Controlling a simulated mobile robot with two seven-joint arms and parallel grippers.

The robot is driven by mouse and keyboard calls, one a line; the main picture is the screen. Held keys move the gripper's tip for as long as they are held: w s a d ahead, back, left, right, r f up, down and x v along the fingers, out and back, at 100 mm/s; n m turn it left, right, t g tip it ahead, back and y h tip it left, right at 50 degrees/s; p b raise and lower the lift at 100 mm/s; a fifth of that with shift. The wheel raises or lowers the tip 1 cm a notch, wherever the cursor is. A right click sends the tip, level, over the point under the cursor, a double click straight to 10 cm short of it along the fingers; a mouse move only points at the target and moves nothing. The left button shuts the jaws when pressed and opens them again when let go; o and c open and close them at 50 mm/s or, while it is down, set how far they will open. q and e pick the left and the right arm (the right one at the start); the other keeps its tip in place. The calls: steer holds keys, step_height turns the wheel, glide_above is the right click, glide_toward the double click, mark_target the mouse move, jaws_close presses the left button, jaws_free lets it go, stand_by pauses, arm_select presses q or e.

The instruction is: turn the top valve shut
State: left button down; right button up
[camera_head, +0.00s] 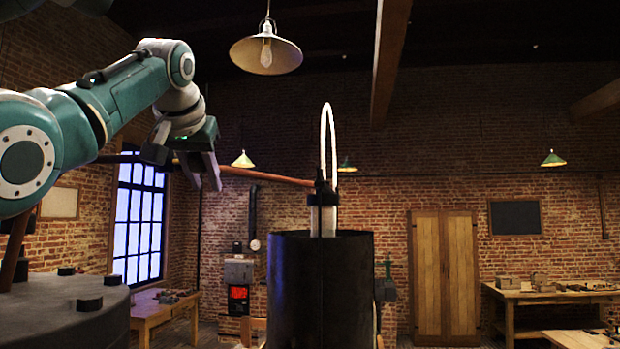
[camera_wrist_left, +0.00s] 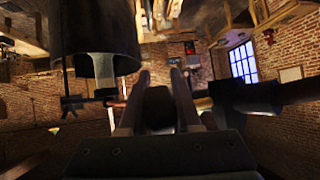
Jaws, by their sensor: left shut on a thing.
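My left gripper (camera_head: 205,178) hangs fingers down at the copper pipe, left of the tall black jar. The left wrist view shows its two fingers (camera_wrist_left: 160,78) on either side of a dark block (camera_wrist_left: 158,110), which I take to be the top valve's handle. The fingers are shut on it. The fingers and wrist hide most of the valve in the head view, so its angle cannot be told. The copper pipe (camera_head: 265,178) runs from behind the gripper to the dark fitting (camera_head: 322,192) above the jar. My right gripper is in neither view.
The black jar (camera_head: 320,290) stands right of the gripper, with a white looped tube (camera_head: 328,130) rising above it. A grey round vessel (camera_head: 65,312) with dark knobs is at lower left. A lamp (camera_head: 265,52) hangs above. Workbenches stand farther back.

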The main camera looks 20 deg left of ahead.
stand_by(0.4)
arm_select(q)
steer(key=c, duration=0.6)
jaws_free()
